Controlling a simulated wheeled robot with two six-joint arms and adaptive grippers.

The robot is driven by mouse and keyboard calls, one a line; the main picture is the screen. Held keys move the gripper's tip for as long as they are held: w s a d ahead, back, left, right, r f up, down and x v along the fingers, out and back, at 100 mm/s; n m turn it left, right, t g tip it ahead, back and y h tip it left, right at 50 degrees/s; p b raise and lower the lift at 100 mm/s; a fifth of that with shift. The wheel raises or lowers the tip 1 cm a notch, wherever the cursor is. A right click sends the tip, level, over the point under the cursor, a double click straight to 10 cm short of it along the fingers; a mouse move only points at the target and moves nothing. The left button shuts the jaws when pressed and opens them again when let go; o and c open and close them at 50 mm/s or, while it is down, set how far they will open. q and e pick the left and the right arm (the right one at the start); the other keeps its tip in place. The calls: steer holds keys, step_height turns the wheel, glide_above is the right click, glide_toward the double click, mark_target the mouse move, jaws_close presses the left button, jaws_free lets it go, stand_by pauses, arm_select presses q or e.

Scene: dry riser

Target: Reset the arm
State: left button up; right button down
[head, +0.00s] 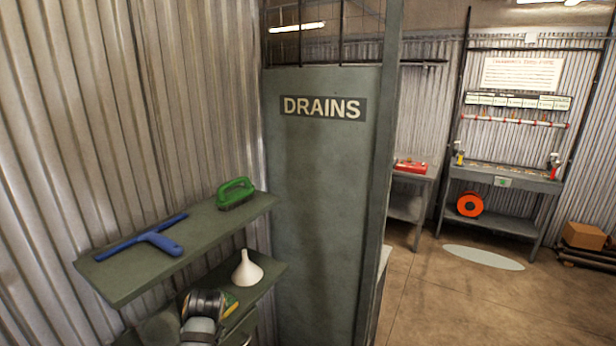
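A grey and black rounded part, which looks like a piece of my own arm, shows at the bottom of the head view, in front of the lower shelf. No gripper fingers can be made out on it. My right arm and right gripper do not show. The arm part overlaps the lower shelf (268,280) in the picture; whether it touches anything there I cannot tell.
The upper shelf (118,281) holds a blue squeegee (165,242) and a green brush (236,194). A white funnel (247,272) stands on the lower shelf. A green DRAINS panel (320,200) stands right of the shelves. Open floor (430,305) lies beyond.

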arm_select(q)
steer(key=s+d+f+m+t+h, duration=0.1)
steer(key=s+f+m, duration=0.1)
steer(key=s+m, duration=0.65)
steer(key=s+d+f+m+h, duration=0.1)
steer(key=s+f+m+h, duration=0.15)
steer(key=s, duration=1.05)
step_height(320, 180, down, 29)
steer(key=s+a+g+b, duration=0.1)
steer(key=a+b, duration=0.2)
steer(key=b, duration=0.1)
steer(key=s+f+g+b, duration=0.1)
steer(key=s+f+b, duration=0.1)
steer(key=s+f, duration=1.7)
steer(key=shift+s+a+f+y+b, duration=0.2)
steer(key=shift+a+f+y+b, duration=0.15)
steer(key=shift+f, duration=0.5)
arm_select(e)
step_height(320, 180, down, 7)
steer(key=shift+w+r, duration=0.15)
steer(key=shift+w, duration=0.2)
